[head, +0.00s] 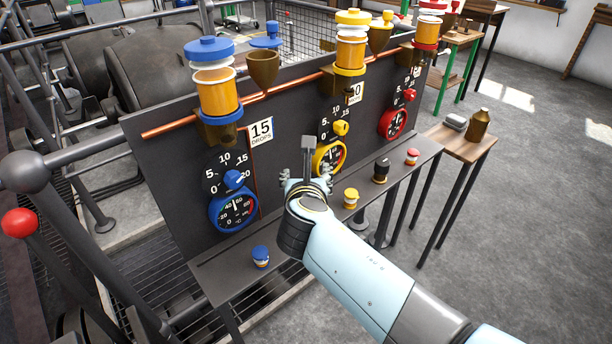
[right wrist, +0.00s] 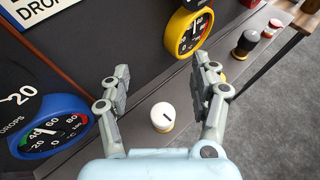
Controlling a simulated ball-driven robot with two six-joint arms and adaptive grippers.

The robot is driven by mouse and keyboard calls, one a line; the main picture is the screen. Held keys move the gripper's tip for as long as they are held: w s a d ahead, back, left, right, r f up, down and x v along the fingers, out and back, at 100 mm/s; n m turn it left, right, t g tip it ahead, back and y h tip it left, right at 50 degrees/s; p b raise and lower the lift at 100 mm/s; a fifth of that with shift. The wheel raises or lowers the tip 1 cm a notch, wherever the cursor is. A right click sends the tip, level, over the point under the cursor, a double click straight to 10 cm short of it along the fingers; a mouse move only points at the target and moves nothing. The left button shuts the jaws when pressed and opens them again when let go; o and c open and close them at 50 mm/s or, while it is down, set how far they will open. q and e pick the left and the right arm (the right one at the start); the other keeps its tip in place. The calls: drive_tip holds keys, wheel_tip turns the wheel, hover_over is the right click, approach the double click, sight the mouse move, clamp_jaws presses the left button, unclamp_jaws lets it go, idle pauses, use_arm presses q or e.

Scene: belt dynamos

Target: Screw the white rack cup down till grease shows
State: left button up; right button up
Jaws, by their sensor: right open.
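The white rack cup (right wrist: 162,116) sits on the dark ledge (right wrist: 182,86) in the right wrist view. It has a white cap with a dark mark on top and a yellowish lower part. In the head view my right arm and gripper hide it. My right gripper (head: 306,178) is above the ledge. In its wrist view the open gripper (right wrist: 161,68) has one finger on either side of the cup in the picture, with nothing between the fingertips. I cannot tell how high the fingers are above it. No grease shows at the cup. My left gripper is not in view.
Along the ledge stand a blue cup (head: 261,256), a yellow cup (head: 350,197), a black cup (head: 381,168) and a red cup (head: 412,156). Behind rises a dark panel (head: 175,170) with gauges and oilers. A small wooden table (head: 460,146) stands right.

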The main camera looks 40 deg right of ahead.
idle(0.3)
drive_tip(key=w+d+f+n+t+y+b, duration=0.1)
drive_tip(key=d+f+n+t+y+b, duration=0.25)
drive_tip(key=d+b, duration=0.3)
drive_tip(key=w+d+f+n+t+y+b, duration=0.1)
drive_tip(key=d+f+n+t+y+b, duration=0.15)
drive_tip(key=d+n+b, duration=0.35)
drive_tip(key=s+a+n+g+y+b, duration=0.4)
drive_tip(key=s+n+g+y+b, duration=0.45)
drive_tip(key=y+b, duration=0.5)
drive_tip(key=shift+g+h, duration=0.25)
drive_tip(key=shift+h, duration=0.2)
drive_tip(key=b+x, duration=0.3)
drive_tip(key=x, duration=0.2)
drive_tip(key=b+x, duration=0.4)
drive_tip(key=x, duration=0.1)
drive_tip(key=shift+w+f, duration=0.1)
drive_tip(key=shift+f, duration=0.2)
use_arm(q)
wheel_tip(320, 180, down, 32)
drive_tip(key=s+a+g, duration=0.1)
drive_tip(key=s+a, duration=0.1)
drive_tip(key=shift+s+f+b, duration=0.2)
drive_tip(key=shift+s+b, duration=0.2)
use_arm(e)
drive_tip(key=shift+w+a+f, duration=0.15)
drive_tip(key=shift+w+a, duration=0.25)
drive_tip(key=shift+a, duration=0.1)
drive_tip(key=shift+c, duration=0.2)
